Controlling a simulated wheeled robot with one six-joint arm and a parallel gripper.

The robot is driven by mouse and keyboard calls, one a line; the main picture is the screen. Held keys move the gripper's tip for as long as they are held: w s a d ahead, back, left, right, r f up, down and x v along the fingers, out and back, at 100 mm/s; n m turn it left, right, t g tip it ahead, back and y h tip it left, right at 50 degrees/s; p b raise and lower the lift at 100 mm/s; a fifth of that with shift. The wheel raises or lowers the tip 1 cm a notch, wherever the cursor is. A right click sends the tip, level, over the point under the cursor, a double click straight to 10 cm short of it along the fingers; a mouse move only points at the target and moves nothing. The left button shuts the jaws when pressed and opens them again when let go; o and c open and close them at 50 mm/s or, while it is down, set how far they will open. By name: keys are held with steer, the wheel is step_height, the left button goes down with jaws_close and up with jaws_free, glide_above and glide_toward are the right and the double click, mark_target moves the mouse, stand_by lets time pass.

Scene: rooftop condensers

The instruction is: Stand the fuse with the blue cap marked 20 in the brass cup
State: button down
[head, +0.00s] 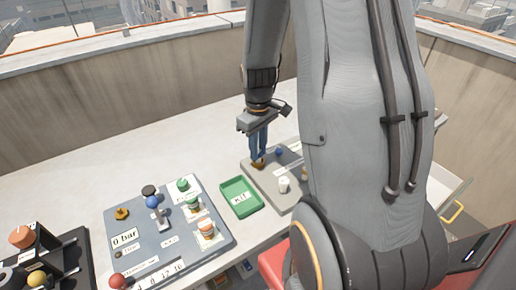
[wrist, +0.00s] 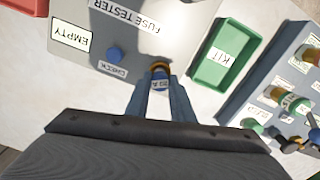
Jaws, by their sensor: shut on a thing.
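My gripper (head: 258,152) points down over the fuse tester (head: 258,180), its two blue-grey fingers close to the brass cup (head: 258,164). In the wrist view the fingers (wrist: 160,84) are shut on a fuse (wrist: 159,86) with a white label that seems to read 20 A. Its blue part lies between the fingers. The brass cup (wrist: 160,66) shows directly beyond the fuse, in line with it. I cannot tell how deep the fuse sits in the cup.
A blue button (wrist: 115,54) marked CHECK is beside the fuse. A green KIT tray (head: 240,197) stands left of the tester in the head view. A white piece (head: 284,185) stands on the tester.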

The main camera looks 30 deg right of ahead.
steer(key=shift+f, duration=0.15)
steer(key=c, duration=1.5)
jaws_free()
steer(key=shift+o, duration=0.2)
steer(key=shift+r+b, duration=0.9)
steer(key=shift+r, duration=3.05)
steer(key=s+a+f+m+b, duration=0.1)
steer(key=s+a, duration=0.2)
steer(key=a, duration=0.3)
steer(key=s+a+f+m+t+b, duration=0.1)
steer(key=s+a+m, duration=0.1)
steer(key=s+a, duration=0.2)
steer(key=a, duration=0.3)
steer(key=shift+s, duration=0.3)
